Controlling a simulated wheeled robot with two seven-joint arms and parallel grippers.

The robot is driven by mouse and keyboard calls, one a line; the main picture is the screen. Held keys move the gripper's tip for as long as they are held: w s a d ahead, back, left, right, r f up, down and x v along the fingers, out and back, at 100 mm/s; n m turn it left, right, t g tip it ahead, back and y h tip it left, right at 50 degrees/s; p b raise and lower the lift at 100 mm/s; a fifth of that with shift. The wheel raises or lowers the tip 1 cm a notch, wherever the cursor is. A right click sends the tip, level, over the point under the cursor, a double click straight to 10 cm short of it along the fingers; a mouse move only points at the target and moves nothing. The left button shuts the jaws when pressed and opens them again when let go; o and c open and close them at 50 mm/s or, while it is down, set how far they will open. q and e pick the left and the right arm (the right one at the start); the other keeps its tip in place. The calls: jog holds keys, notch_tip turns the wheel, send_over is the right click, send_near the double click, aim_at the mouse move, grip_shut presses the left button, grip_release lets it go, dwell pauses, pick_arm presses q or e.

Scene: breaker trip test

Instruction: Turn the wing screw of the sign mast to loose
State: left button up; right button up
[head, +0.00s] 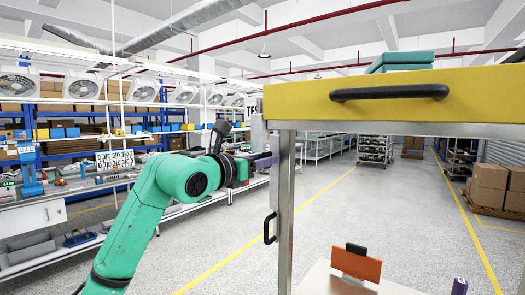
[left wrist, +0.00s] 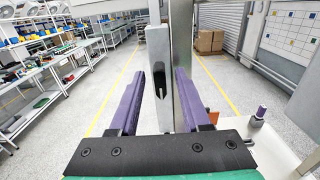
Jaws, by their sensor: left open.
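A grey upright mast (head: 258,132) stands just left of the yellow cabinet's leg. In the left wrist view a light grey upright piece (left wrist: 155,45) with a dark part (left wrist: 159,82), possibly the wing screw, shows between the fingers. I cannot make out its wings or how it is turned. My left gripper (head: 268,162) reaches in from the left, level with the lower part of the mast. In the left wrist view its purple fingers (left wrist: 168,75) are apart, on either side of the grey upright, with no visible grip. My right gripper is not in view.
A yellow drawer unit (head: 400,97) with a black handle and metal leg (head: 285,215) stands close on the right. An orange plate (head: 356,263) and a purple-topped item (head: 460,286) are low at the front. Shelves stand left.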

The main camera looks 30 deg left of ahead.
pick_arm(q)
jog(key=shift+d, duration=0.15)
jog(key=shift+a+f, duration=0.1)
jog(key=shift+a, duration=0.1)
grip_shut()
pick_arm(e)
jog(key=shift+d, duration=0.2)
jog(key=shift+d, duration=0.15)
